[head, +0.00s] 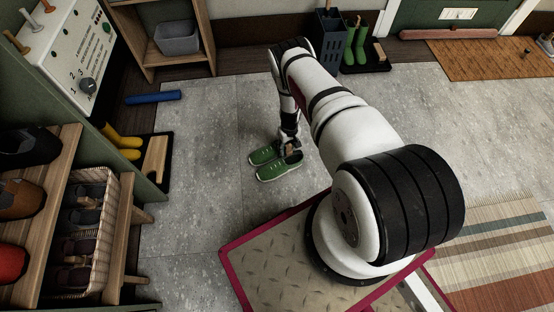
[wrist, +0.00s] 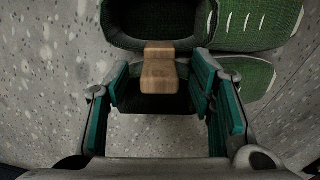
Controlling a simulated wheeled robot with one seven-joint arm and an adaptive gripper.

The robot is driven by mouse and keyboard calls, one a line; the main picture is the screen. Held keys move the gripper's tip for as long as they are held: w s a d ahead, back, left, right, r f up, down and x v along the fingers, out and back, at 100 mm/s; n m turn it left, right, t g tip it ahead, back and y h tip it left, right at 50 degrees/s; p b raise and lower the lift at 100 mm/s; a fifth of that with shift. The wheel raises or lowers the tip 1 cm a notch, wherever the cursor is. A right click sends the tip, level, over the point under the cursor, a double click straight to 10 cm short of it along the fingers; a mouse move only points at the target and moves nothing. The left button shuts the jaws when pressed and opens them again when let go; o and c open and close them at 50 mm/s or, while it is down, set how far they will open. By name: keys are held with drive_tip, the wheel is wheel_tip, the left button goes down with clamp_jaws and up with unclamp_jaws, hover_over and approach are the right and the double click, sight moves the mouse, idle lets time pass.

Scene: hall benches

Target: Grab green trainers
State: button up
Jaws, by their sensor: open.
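The green trainers (head: 274,166) stand as a pair on the grey floor, with pale laces and light soles. In the wrist view their green fabric (wrist: 262,28) and a dark shoe opening fill the top. A small wooden block-like piece (wrist: 160,70) shows over the near edge of one trainer; I cannot tell whether it is fixed to it. My gripper (wrist: 162,108) is open over the trainers' near end, its teal-padded fingers on either side of the wooden piece with gaps visible. In the head view my gripper (head: 289,147) is low at the trainers, partly hidden by my wrist.
A wooden shoe rack (head: 50,185) with shoes and a wicker basket (head: 92,215) stands at left. Yellow boots (head: 122,147) and a blue roll (head: 153,97) lie beyond. Green boots (head: 355,45) stand at the back. The floor left of the trainers is clear.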

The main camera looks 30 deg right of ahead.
clamp_jaws()
drive_tip(key=shift+r, duration=0.1)
